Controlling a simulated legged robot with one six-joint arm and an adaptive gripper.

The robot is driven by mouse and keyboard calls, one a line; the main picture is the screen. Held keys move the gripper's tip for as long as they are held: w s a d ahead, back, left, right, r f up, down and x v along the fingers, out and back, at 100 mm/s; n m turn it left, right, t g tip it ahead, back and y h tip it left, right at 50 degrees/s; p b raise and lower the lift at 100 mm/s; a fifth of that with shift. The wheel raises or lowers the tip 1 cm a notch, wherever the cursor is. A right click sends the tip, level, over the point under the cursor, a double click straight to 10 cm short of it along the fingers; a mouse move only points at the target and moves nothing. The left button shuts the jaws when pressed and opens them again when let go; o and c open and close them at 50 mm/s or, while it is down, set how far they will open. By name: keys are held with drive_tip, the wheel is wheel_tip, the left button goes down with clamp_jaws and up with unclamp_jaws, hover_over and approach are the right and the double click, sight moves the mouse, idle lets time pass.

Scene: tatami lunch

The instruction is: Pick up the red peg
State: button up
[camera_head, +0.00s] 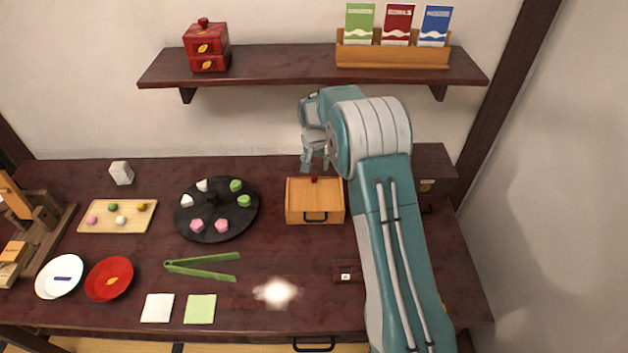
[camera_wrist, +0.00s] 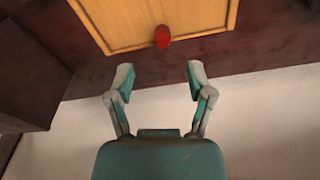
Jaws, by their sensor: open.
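The red peg (camera_wrist: 162,37) stands at the edge of the wooden box top (camera_wrist: 120,22) in the wrist view. In the head view the peg (camera_head: 314,179) is a small dark red knob at the back edge of the light wooden box (camera_head: 315,202). My gripper (camera_wrist: 160,72) is open and empty, its two fingers apart with the peg ahead of the gap between them. In the head view my gripper (camera_head: 316,168) is just behind and above the box, near the peg. I cannot tell the exact height between fingers and peg.
A black round tray (camera_head: 190,230) with white, green and pink pieces lies left of the box. A dark box (camera_head: 436,160) stands right, partly behind my arm. A wall shelf (camera_head: 290,68) hangs above. Green tongs (camera_head: 205,266) and two dishes lie toward the front left.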

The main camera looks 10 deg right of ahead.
sight(314, 176)
drive_tip(key=f, duration=0.5)
drive_tip(key=shift+w+a+f, duration=0.15)
drive_tip(key=shift+w+f, duration=0.1)
drive_tip(key=shift+f, duration=0.1)
drive_tip(key=c, duration=0.8)
